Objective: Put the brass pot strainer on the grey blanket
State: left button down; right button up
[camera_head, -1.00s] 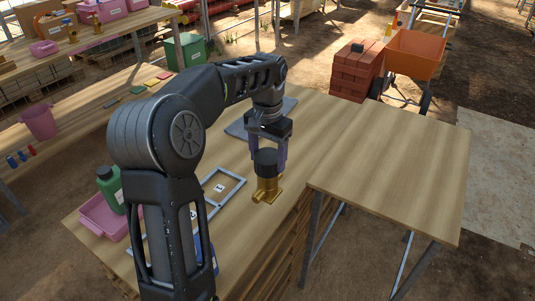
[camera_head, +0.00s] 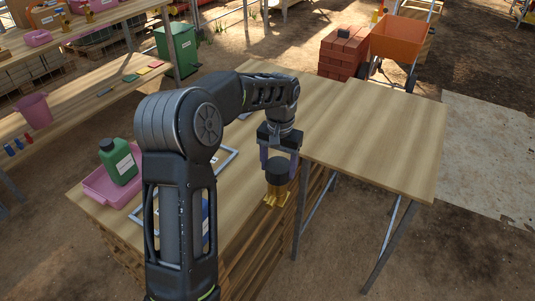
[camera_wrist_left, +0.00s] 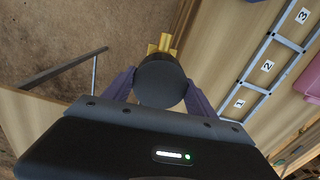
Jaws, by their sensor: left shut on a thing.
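My left gripper (camera_head: 278,164) is shut on the brass pot strainer, which has a dark round top (camera_head: 278,172) and a brass lower part (camera_head: 276,197). The strainer hangs upright below the fingers, near the right edge of the long wooden table; whether it touches the table I cannot tell. In the left wrist view the fingers hold the dark round body (camera_wrist_left: 161,80), with brass prongs (camera_wrist_left: 162,44) showing beyond it. I cannot make out the grey blanket in the current views; my arm covers part of the table. My right gripper is not in view.
A grey frame with numbered compartments (camera_wrist_left: 255,85) lies on the table. A pink tray (camera_head: 97,185) with a green bottle (camera_head: 118,163) stands at the left. A second wooden table (camera_head: 385,135) on the right is bare. Bricks (camera_head: 342,55) and an orange barrow (camera_head: 400,40) stand behind.

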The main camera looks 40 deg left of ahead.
pick_arm(q)
jog(key=s+d+f+m, duration=0.1)
jog(key=s+d+f, duration=0.1)
jog(key=d+f, duration=0.6)
jog(key=s+d+f+m, duration=0.1)
jog(key=s+d+f, duration=0.1)
jog(key=d+f, duration=0.6)
jog(key=shift+d, duration=0.85)
jog(key=shift+w, duration=0.1)
